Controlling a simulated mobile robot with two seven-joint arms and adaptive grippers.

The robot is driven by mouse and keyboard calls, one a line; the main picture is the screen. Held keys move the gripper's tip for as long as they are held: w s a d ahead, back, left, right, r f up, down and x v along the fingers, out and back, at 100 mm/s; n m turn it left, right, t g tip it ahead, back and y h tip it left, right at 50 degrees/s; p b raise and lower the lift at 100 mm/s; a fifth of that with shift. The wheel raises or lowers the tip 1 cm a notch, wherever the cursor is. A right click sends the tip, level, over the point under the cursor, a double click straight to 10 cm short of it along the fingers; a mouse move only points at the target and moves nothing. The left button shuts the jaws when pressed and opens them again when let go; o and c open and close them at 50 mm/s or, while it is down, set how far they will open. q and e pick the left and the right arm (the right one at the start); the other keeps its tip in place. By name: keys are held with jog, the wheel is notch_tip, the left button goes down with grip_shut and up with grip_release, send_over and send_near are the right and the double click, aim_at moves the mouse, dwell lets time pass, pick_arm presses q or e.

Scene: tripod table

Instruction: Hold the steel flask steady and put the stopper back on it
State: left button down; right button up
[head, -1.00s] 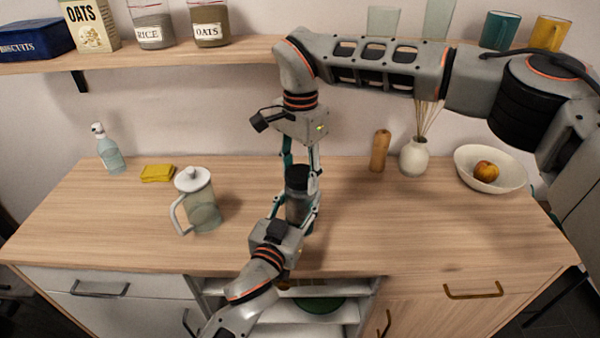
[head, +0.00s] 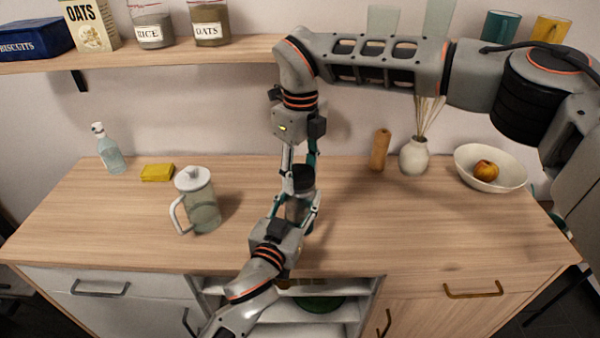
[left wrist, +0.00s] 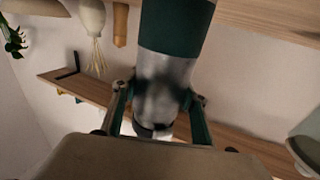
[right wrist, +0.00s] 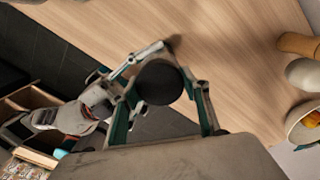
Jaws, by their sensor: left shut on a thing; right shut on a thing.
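The steel flask (head: 297,211) stands upright on the counter, near its middle. The left wrist view shows its bare steel body (left wrist: 165,75) and dark green lower part. My left gripper (head: 298,207) is shut around the flask's body from the front. The black stopper (head: 302,178) is at the flask's top, in line with it; whether it is fully seated cannot be told. My right gripper (head: 301,182) points straight down from above and is shut on the stopper. In the right wrist view the round stopper top (right wrist: 158,82) lies between the fingers and hides the flask.
A glass jug with a white lid (head: 197,200) stands to the left, with a yellow sponge (head: 157,173) and spray bottle (head: 109,150) beyond. A wooden mill (head: 379,150), vase (head: 414,157) and fruit bowl (head: 491,176) stand at the back right. The front right counter is clear.

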jog(key=m, duration=1.4)
jog(key=shift+m, duration=0.4)
jog(key=o, duration=1.2)
jog(key=shift+r, duration=2.25)
jog(key=shift+c, duration=0.3)
